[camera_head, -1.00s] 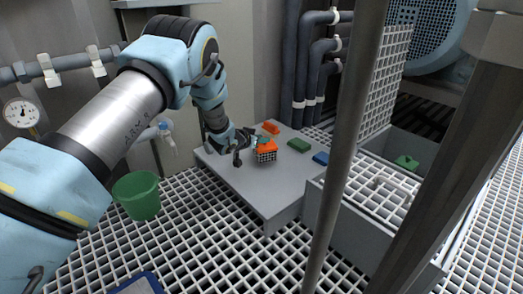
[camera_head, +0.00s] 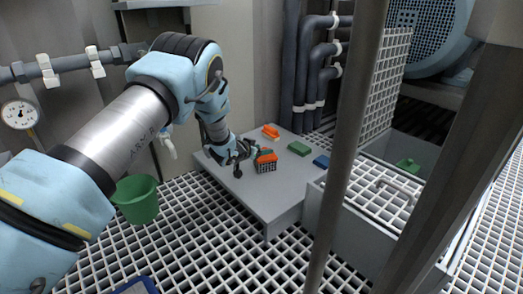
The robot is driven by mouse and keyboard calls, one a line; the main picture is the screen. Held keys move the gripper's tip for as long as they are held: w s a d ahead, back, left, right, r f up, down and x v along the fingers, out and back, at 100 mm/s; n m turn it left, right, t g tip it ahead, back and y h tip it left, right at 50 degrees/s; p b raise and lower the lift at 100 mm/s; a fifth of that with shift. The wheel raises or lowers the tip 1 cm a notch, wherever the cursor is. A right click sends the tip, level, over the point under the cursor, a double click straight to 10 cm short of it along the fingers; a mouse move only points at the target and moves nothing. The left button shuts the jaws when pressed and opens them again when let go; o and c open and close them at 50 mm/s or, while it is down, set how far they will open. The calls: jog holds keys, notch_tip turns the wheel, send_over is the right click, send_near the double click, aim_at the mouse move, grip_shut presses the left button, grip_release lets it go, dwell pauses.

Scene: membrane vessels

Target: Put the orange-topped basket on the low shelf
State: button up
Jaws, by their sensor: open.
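The orange-topped basket (camera_head: 266,163), with dark mesh sides, stands on a low grey platform (camera_head: 270,202), which may be the low shelf. My gripper (camera_head: 246,160) is open at the left of the basket, with its fingers close to the basket's orange top. I cannot tell whether they touch it. Part of the gripper is hidden by its own wrist.
An orange block (camera_head: 271,131), a green block (camera_head: 299,148) and a blue block (camera_head: 321,161) lie on the platform. A green bucket (camera_head: 137,200) stands at the left. A grey post (camera_head: 345,150) crosses the view. An open bin at the right holds a green piece (camera_head: 407,165).

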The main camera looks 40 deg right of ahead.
jog(key=shift+r, duration=0.1)
jog(key=shift+a+r, duration=0.15)
jog(key=shift+r, duration=0.05)
jog(key=p+v, duration=0.5)
jog(key=v, duration=0.6)
jog(key=shift+s+a+p, duration=0.15)
jog(key=shift+a+p, duration=0.2)
